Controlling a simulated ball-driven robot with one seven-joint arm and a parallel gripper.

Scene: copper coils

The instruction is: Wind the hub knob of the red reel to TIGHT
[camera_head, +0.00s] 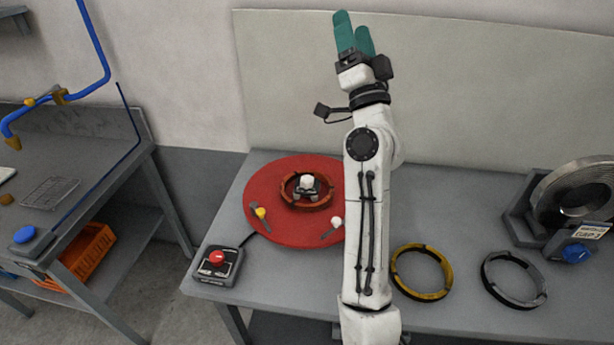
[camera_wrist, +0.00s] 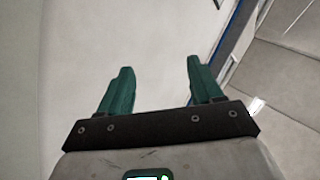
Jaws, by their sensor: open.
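The red reel (camera_head: 263,188) lies flat on the bench, left of my arm, which hides part of its right side. At its middle is the hub with a white knob (camera_head: 307,182) inside a copper-coloured ring (camera_head: 290,200). Any TIGHT marking is too small to make out. My gripper (camera_head: 355,32) has green fingers and is raised high above the bench in front of the wall panel, well away from the knob. In the wrist view my gripper (camera_wrist: 160,88) is open with nothing between its fingers.
A control box (camera_head: 216,264) with a red button stands at the bench's front left corner. A yellow ring (camera_head: 421,272) and a grey ring (camera_head: 513,279) lie right of my arm. A metal coil unit (camera_head: 577,200) stands at the far right. Another bench (camera_head: 60,150) is at left.

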